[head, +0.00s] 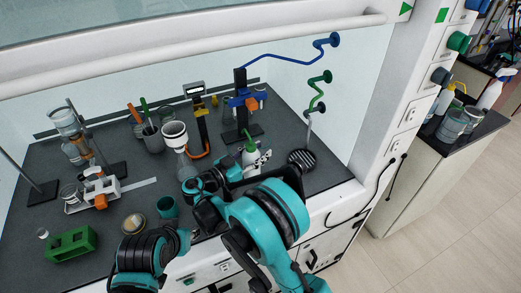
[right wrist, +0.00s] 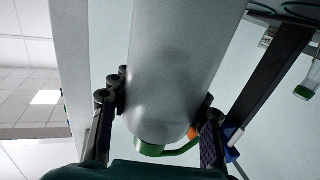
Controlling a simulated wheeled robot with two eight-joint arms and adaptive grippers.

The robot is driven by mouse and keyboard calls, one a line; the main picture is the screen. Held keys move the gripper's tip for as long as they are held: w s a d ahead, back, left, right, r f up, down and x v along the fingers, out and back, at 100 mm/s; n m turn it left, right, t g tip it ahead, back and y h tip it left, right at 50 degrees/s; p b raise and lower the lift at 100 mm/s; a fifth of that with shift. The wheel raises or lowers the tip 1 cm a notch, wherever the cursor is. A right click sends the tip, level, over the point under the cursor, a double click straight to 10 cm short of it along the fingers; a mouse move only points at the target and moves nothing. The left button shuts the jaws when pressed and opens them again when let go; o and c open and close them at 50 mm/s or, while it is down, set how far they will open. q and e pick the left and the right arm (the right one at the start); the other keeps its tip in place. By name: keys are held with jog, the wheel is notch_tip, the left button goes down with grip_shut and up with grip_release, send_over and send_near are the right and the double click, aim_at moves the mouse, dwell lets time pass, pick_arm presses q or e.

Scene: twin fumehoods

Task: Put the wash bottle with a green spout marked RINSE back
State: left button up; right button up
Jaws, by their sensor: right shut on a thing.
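No RINSE marking is legible.
A round black perforated plate (head: 302,159) lies right of the bottle. A blue-clamped stand (head: 241,85) is behind it. The hood's front edge is close.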

jog(key=shift+f, duration=0.1)
jog(key=shift+o, duration=1.4)
jog(key=shift+f, duration=0.15)
jog(key=o, duration=0.5)
jog(key=shift+c, duration=0.2)
